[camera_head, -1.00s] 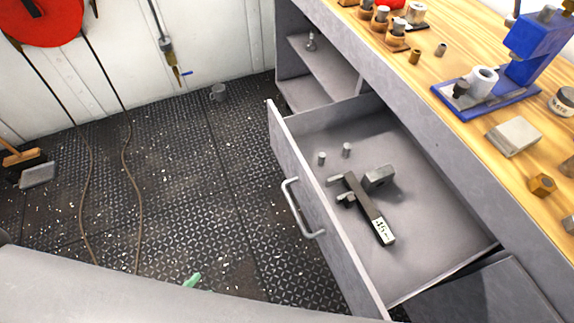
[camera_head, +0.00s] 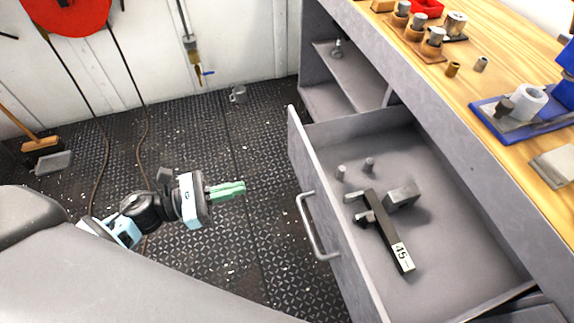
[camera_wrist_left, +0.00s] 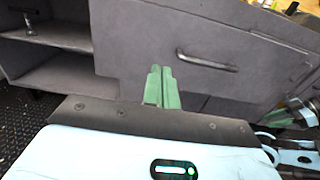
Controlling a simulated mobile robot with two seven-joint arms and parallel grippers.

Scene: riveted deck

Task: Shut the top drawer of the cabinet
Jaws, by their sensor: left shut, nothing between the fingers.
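The cabinet's top drawer (camera_head: 335,225) stands pulled out from under the workbench, its grey front and bar handle (camera_head: 318,226) facing left. Inside it lie a dark tool with a "45" label (camera_head: 388,230), a grey block (camera_head: 402,195) and two small pegs. My left gripper (camera_head: 243,187), with green fingers, is shut and empty. It is left of the drawer front, apart from it, over the floor. In the left wrist view the green fingers (camera_wrist_left: 161,85) point toward the drawer front (camera_wrist_left: 130,45), left of its handle (camera_wrist_left: 207,62).
The wooden benchtop (camera_head: 490,105) holds a blue tool stand (camera_head: 515,115) and several small metal parts. Open shelves (camera_head: 345,75) stand beyond the drawer. A mug (camera_head: 238,94) is on the floor by the wall. The riveted floor left of the drawer is mostly clear.

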